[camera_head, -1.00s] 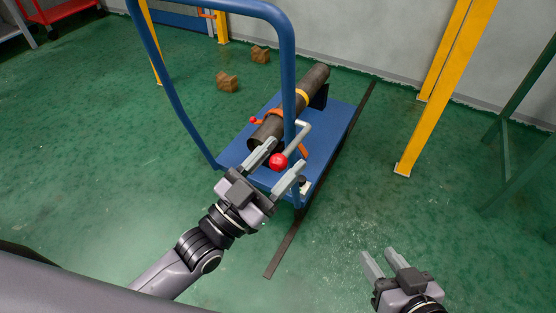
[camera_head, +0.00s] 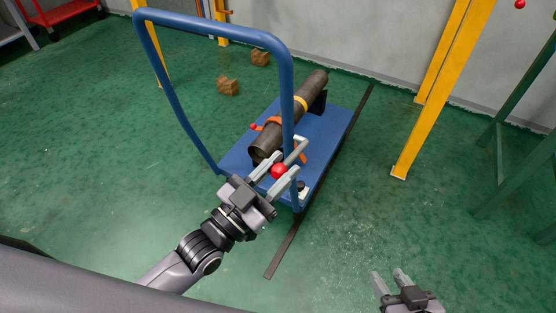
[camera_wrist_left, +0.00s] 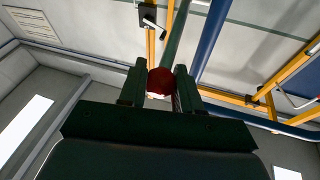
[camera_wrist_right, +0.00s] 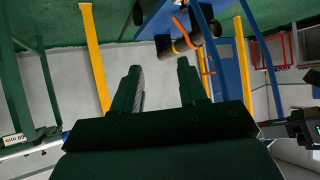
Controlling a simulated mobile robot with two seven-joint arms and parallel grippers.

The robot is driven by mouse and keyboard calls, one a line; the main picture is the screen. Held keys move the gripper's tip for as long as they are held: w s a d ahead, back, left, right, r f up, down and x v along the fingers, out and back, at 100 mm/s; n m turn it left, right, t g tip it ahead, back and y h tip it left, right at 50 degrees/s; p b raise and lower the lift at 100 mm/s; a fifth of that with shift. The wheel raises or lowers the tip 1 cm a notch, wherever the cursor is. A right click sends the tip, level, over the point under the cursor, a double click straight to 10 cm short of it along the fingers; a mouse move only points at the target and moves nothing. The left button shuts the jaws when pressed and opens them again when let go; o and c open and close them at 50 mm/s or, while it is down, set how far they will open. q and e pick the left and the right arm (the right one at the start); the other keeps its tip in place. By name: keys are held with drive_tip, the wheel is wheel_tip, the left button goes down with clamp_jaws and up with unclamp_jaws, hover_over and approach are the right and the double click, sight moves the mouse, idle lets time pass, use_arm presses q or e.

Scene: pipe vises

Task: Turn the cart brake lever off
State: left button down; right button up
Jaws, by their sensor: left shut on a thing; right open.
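The blue cart (camera_head: 331,140) stands on the green floor with its tall blue handle (camera_head: 287,85) toward me. The brake lever is a grey bent rod (camera_head: 297,150) with a red ball knob (camera_head: 279,171), beside the handle's right post. My left gripper (camera_head: 277,172) is shut on the red knob; in the left wrist view the red knob (camera_wrist_left: 160,82) sits between the two fingers. My right gripper (camera_head: 390,279) is open and empty, low at the right, away from the cart; its spread fingers show in the right wrist view (camera_wrist_right: 160,90).
A dark pipe (camera_head: 311,92) with orange and yellow bands lies on the cart deck. Yellow posts (camera_head: 432,95) and a green frame (camera_head: 503,150) stand to the right. Two brown blocks (camera_head: 228,87) lie on the floor behind. Floor at left is clear.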

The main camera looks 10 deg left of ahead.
sight(287, 160)
use_arm(q)
drive_tip(key=r+p, duration=0.2)
drive_tip(key=p, duration=0.1)
drive_tip(key=shift+w+g+y, duration=0.15)
drive_tip(key=shift+g+y, duration=0.15)
drive_tip(key=r+g+p, duration=0.1)
drive_tip(key=p, duration=0.2)
drive_tip(key=w+r+n+y+p, duration=0.1)
drive_tip(key=p, duration=0.3)
drive_tip(key=shift+d+g+p, duration=0.2)
drive_tip(key=shift+g+p, duration=0.1)
drive_tip(key=shift+g, duration=0.1)
drive_tip(key=w+r+g+y+p, duration=0.1)
drive_tip(key=p, duration=0.3)
drive_tip(key=shift+d+r, duration=0.1)
drive_tip(key=shift+d, duration=0.1)
drive_tip(key=shift+w+r+n+g+p, duration=0.15)
drive_tip(key=shift+w+n+g+p, duration=0.2)
drive_tip(key=shift+p, duration=0.6)
drive_tip(key=shift+w+d+p, duration=0.1)
drive_tip(key=shift+p, duration=0.45)
use_arm(e)
drive_tip(key=s+d+r, duration=0.2)
drive_tip(key=d+r, duration=0.1)
drive_tip(key=r, duration=1)
drive_tip(key=shift+r+h, duration=0.15)
drive_tip(key=shift+h, duration=0.25)
use_arm(q)
drive_tip(key=c, duration=0.8)
unclamp_jaws()
